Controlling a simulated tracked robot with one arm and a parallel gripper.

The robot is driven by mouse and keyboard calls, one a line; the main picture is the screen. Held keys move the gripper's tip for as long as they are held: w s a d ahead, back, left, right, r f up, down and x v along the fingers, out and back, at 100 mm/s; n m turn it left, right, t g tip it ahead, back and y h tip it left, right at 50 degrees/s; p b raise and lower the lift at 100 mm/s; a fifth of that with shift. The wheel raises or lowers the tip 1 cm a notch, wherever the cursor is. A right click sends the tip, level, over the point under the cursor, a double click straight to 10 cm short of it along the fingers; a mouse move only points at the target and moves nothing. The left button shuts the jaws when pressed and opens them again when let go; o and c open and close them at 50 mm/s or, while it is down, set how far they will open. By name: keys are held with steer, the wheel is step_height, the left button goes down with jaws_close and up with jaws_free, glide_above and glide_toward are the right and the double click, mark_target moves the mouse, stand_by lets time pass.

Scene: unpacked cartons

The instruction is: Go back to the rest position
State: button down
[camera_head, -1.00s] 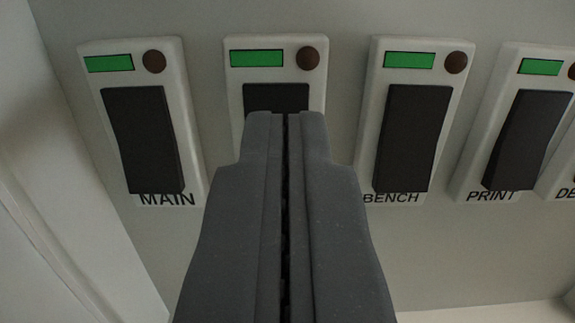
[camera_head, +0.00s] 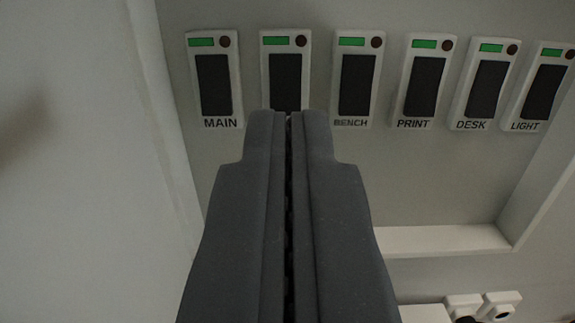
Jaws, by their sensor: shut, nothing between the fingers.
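My gripper (camera_head: 288,118) is shut and empty, pointing up toward a row of switches on a pale panel. The switches have black rockers, green windows and dark red-brown round lamps. They are labelled MAIN (camera_head: 214,85), BENCH (camera_head: 357,85), PRINT (camera_head: 424,87), DESK (camera_head: 486,89) and LIGHT (camera_head: 543,90). One more switch (camera_head: 285,78) stands between MAIN and BENCH; my fingertips overlap its lower end in the picture and hide its label. The gripper seems to stand off from the panel; I see no clear contact.
A pale wall (camera_head: 75,150) stands at the left. A white frame ledge (camera_head: 440,240) runs below the switches, with a slanted side (camera_head: 540,190) at the right. White fittings (camera_head: 485,303) sit at the lower right. The panel between switches and ledge is bare.

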steer(key=shift+s, duration=0.2)
stand_by(0.4)
steer(key=s+d+r+g+b, duration=0.2)
steer(key=s+r+g+b, duration=0.1)
steer(key=s+r+b, duration=0.5)
steer(key=s+r, duration=0.2)
steer(key=s, duration=0.2)
steer(key=shift+s+g, duration=0.2)
steer(key=shift+g, duration=0.1)
